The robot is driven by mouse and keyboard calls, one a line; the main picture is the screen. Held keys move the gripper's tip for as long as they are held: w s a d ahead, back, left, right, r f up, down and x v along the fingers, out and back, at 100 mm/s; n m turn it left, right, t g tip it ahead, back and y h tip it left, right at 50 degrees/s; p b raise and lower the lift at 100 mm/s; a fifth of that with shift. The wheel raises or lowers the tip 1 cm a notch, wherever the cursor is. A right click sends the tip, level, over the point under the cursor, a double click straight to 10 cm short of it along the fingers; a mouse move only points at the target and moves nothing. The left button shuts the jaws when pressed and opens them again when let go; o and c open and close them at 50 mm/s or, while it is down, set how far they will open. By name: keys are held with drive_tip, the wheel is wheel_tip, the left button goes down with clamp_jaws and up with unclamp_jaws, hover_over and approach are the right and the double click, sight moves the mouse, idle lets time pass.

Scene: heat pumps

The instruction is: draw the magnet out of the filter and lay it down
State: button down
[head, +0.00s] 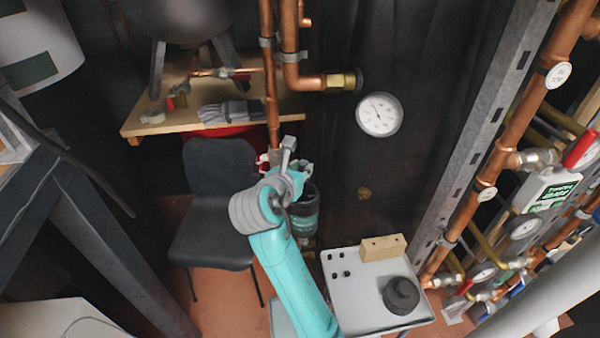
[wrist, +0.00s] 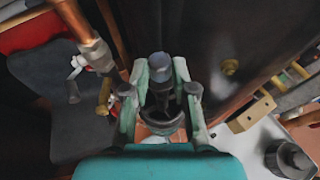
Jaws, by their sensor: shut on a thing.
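My gripper (wrist: 160,78) is shut on a grey-blue capped piece, which looks like the magnet (wrist: 159,62), held between its two fingertips. Below it in the wrist view is a dark round body with a rim (wrist: 163,124), partly hidden by the fingers. It may be the filter; I cannot tell whether the magnet still reaches into it. In the head view my gripper (head: 287,172) is near the copper pipe, with a light grey piece upright at it. A dark cylinder with a teal band (head: 305,222) is just behind and below my gripper, partly covered by the arm.
A light grey tray stand (head: 352,298) at lower right bears a wooden block (head: 383,248), a black round pot (head: 401,294) and small black pieces. A dark chair (head: 215,220) stands left. A wooden bench (head: 150,121) with gloves is behind. Copper pipes with gauges (head: 487,194) line the right.

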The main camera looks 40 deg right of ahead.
drive_tip(key=shift+r, duration=0.2)
drive_tip(key=shift+r, duration=2.65)
drive_tip(key=shift+a, duration=0.1)
